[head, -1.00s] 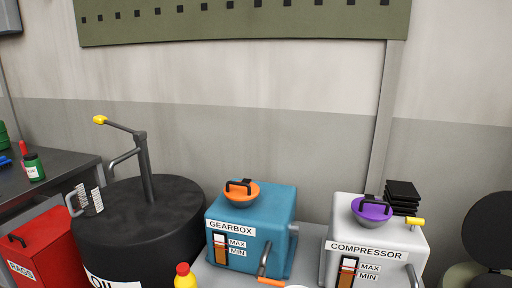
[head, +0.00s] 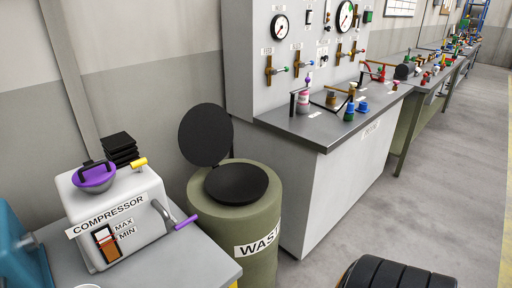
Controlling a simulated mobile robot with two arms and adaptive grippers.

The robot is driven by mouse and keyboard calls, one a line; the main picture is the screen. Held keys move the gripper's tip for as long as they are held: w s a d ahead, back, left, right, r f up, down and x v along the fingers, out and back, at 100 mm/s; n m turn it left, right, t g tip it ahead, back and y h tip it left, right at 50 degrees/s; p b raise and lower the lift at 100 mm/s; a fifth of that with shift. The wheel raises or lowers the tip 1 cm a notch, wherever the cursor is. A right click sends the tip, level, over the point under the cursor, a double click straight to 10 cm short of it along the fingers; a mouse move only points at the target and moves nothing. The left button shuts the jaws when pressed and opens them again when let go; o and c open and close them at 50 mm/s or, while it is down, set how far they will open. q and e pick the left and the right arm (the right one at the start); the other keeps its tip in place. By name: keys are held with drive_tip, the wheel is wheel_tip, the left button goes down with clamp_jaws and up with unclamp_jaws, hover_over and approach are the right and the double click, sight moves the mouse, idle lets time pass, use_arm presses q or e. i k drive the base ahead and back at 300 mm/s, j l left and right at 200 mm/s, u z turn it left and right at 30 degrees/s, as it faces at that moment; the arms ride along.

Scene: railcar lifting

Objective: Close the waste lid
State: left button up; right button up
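The waste bin (head: 202,217) is an olive-green drum with a white label reading "WAST", standing on the floor in the middle of the head view. Its round black lid (head: 206,135) stands raised and tilted back at the rear of the rim, near the wall. The round opening (head: 236,184) on top looks dark. Neither of my grippers shows in the view.
A grey table (head: 190,262) with the white compressor unit (head: 115,215) stands left of the bin; a purple-tipped handle (head: 186,222) sticks out toward the bin. A grey-topped workbench (head: 340,130) stands close on the right. Black ribbed object (head: 398,275) lies at the bottom; floor at right is clear.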

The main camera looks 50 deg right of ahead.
sight(206, 133)
drive_tip(key=l+z, duration=0.1)
drive_tip(key=z, duration=1.3)
